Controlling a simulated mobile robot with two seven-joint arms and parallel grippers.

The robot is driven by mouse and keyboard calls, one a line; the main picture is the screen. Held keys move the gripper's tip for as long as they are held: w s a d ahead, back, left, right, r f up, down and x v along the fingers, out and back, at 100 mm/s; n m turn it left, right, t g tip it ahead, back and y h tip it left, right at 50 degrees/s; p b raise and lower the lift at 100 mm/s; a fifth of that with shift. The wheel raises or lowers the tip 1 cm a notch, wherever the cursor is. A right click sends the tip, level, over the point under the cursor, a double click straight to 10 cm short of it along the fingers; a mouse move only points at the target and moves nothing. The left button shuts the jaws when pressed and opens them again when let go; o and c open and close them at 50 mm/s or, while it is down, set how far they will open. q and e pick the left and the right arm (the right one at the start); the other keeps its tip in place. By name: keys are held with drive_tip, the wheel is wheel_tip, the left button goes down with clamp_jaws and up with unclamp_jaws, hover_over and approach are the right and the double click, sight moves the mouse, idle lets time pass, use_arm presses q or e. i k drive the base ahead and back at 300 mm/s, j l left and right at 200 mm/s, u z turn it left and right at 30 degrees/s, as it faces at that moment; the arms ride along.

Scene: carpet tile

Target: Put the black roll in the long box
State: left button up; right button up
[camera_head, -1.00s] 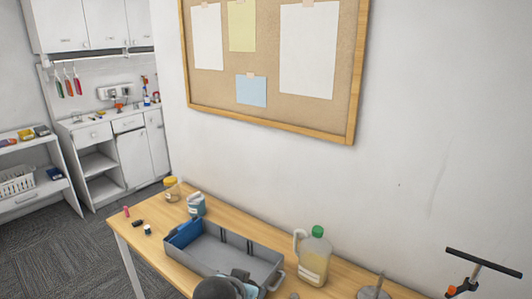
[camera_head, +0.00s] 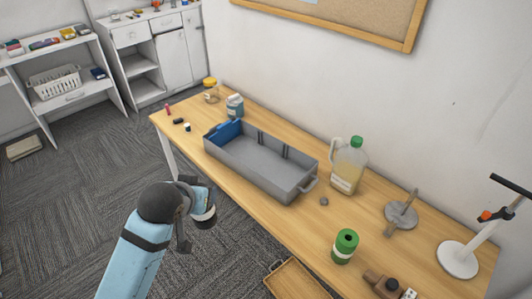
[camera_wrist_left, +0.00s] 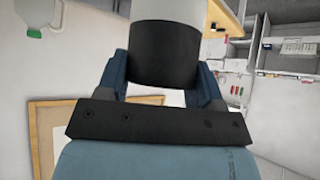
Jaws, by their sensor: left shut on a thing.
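The black roll (camera_head: 204,217), a short cylinder with a black band and a pale part, is held in my left gripper (camera_head: 193,213). In the left wrist view the black roll (camera_wrist_left: 165,55) sits between the two blue fingers of the left gripper (camera_wrist_left: 163,72), which are shut on it. The gripper is over the floor, in front of the table's edge in the head view. The long box (camera_head: 243,172) is a grey open tray with a blue part at its far left end. It lies on the table, up and right of the gripper. My right gripper is not in view.
On the wooden table (camera_head: 262,217) a jug (camera_head: 348,168) stands right of the box. Jars and small items are beyond the box's left end.

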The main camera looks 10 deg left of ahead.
sight(258, 162)
drive_tip(key=i+j+z, duration=0.2)
drive_tip(key=z, duration=0.15)
drive_tip(key=i+j+z, duration=0.15)
drive_tip(key=j+z, duration=0.2)
drive_tip(key=j, duration=0.15)
drive_tip(key=i+j+z, duration=0.1)
drive_tip(key=j+z, duration=0.2)
drive_tip(key=j, duration=0.1)
